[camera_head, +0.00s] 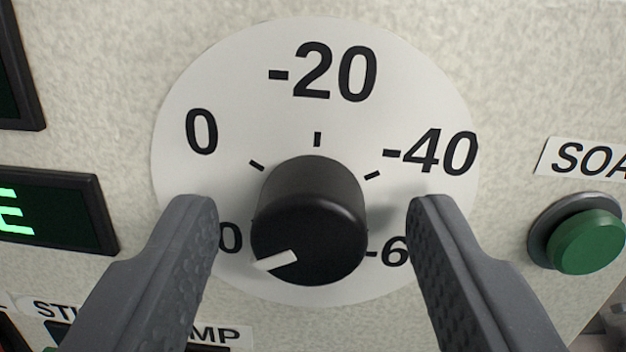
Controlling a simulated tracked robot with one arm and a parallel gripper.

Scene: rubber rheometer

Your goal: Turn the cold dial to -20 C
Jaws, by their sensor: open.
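The cold dial is a black round knob (310,222) in front of a white round scale plate (235,75). The plate reads 0 at upper left, -20 at the top and -40 at upper right. The lower left and lower right labels are partly hidden by my fingers. The knob's white pointer mark (275,261) points to the lower left, away from -20. My gripper (312,215) is open, with one finger on each side of the knob. A gap shows between each finger and the knob.
A green round button (587,241) sits to the right, below a label starting "SOA" (590,160). A display with green characters (50,212) is at the left, with another dark panel (15,75) above it. Partly covered labels lie at the lower left.

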